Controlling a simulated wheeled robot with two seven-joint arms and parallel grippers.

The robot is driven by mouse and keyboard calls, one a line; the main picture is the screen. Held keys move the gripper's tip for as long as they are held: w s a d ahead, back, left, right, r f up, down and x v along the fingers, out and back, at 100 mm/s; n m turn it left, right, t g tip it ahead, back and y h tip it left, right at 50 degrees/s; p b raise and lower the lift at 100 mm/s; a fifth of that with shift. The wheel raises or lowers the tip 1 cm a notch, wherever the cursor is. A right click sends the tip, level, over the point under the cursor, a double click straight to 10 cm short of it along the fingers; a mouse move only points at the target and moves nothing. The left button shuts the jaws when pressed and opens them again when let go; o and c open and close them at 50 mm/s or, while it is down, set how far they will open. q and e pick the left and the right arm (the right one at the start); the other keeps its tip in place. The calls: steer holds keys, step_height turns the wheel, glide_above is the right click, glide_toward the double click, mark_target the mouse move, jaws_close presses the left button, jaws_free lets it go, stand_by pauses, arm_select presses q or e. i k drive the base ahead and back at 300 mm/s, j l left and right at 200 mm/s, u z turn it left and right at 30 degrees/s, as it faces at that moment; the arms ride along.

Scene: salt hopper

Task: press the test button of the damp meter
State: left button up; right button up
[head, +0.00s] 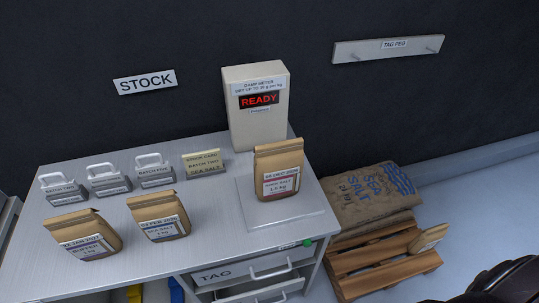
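The damp meter (258,125) is an upright cream box at the back of the grey table (190,225). Its dark display (259,100) reads READY in red letters. A flat pale plate (305,214) lies in front of it, and a brown rock salt bag (278,172) stands upright on the plate. A small green round button (307,243) sits at the table's front right edge, beside a small label too small to read. Neither of my grippers shows; a dark rounded shape at the lower right corner is cut off by the frame.
Two paper bags (160,217) (83,236) and several handled metal blocks (154,172) stand on the left of the table, with a yellow card (204,164). Drawers (250,270) are below. Right of the table, a sea salt sack (370,196) lies on a wooden pallet (385,262).

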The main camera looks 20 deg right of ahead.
mark_target(308, 244)
steer(key=k+u, duration=0.4)
steer(key=k, duration=1.6)
